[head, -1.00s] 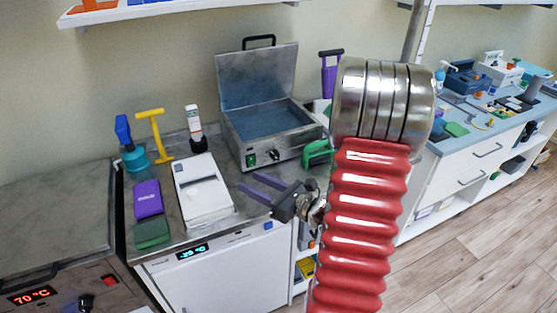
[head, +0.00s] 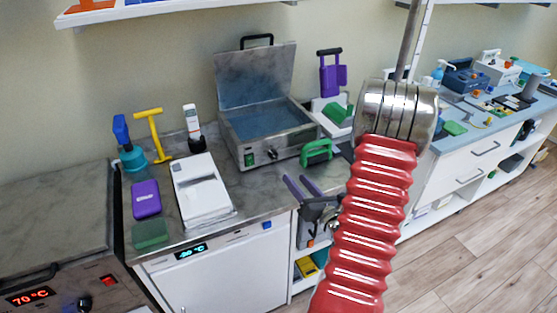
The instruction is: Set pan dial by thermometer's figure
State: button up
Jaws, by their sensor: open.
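The pan (head: 262,122) is a steel box with its lid raised and blue water-like contents inside. Its black dial (head: 273,154) is on the front face, with a green switch (head: 249,159) to the left; the dial's setting is too small to read. A white handheld device, possibly the thermometer (head: 190,118), stands upright in a dark holder left of the pan; no figure is readable on it. My gripper (head: 298,179) has two purple fingers, apart and empty. It is in front of the counter edge, below and right of the dial, not touching it.
A green-handled item (head: 317,152) stands close to the pan's right front corner. A white flat device (head: 202,190), purple box (head: 146,199) and green box (head: 150,234) lie on the left counter. A red display (head: 27,297) on the left unit reads 70 °C.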

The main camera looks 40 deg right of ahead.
aim_at(276, 157)
jog(key=x, duration=1.3)
jog(key=shift+c, duration=0.5)
jog(key=shift+s, duration=0.1)
jog(key=c, duration=0.9)
